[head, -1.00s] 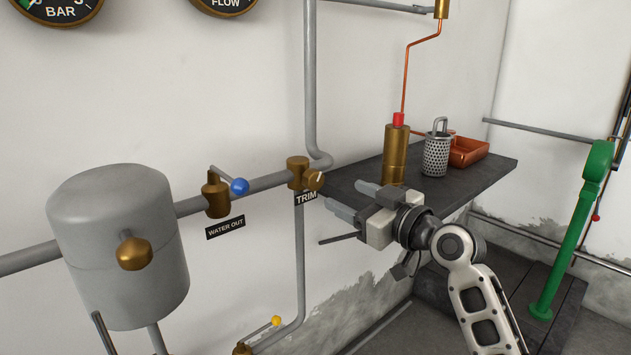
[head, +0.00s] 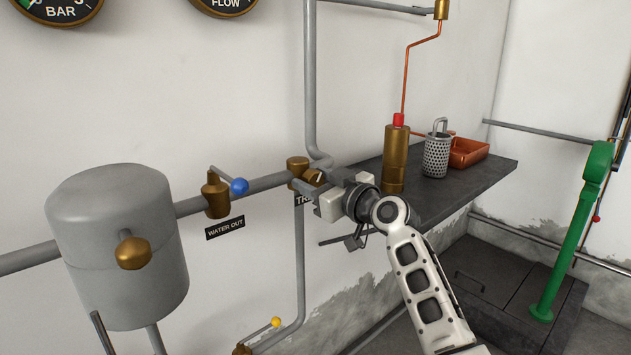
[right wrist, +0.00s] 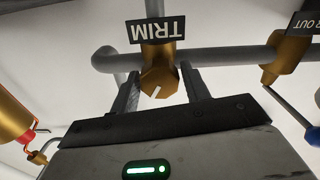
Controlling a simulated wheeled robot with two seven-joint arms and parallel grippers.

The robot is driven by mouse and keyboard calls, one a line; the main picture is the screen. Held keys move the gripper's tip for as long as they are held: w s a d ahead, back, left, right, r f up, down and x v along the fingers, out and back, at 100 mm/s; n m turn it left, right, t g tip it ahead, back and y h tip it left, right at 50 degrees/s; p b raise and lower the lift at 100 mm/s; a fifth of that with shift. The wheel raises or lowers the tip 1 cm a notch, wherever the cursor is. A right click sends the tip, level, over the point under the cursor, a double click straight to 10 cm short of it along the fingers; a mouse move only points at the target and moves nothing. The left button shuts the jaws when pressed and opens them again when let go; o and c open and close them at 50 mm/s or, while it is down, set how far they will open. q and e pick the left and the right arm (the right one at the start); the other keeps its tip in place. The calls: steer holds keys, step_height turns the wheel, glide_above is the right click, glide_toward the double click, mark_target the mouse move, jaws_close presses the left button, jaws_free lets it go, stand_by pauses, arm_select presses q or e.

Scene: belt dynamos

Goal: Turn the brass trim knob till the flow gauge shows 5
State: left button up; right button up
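The brass trim knob (head: 315,176), with a pale pointer line, sits on a brass valve body on the wall pipe, above the TRIM label. My right gripper (head: 312,181) is at the knob, partly covering it and the label in the head view. In the right wrist view the knob (right wrist: 157,83) lies between the two spread fingers of my right gripper (right wrist: 161,76); I cannot tell whether either finger touches it. The flow gauge (head: 226,5) is cut off by the top edge; its needle and scale are hidden. My left gripper is out of view.
A blue-handled water-out valve (head: 217,197) and a grey tank (head: 120,250) stand left of the knob. A dark shelf (head: 450,195) on the right holds a brass cylinder (head: 396,160), a perforated basket (head: 437,157) and a copper tray (head: 468,152). A bar gauge (head: 60,10) is cut off above.

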steer(key=c, duration=0.6)
steer(key=shift+m, duration=0.4)
steer(key=m+p, duration=0.1)
steer(key=m, duration=0.2)
steer(key=shift+f+m+p, duration=0.15)
steer(key=shift+m+p, duration=0.5)
steer(key=shift+m, duration=0.95)
steer(key=o, duration=1)
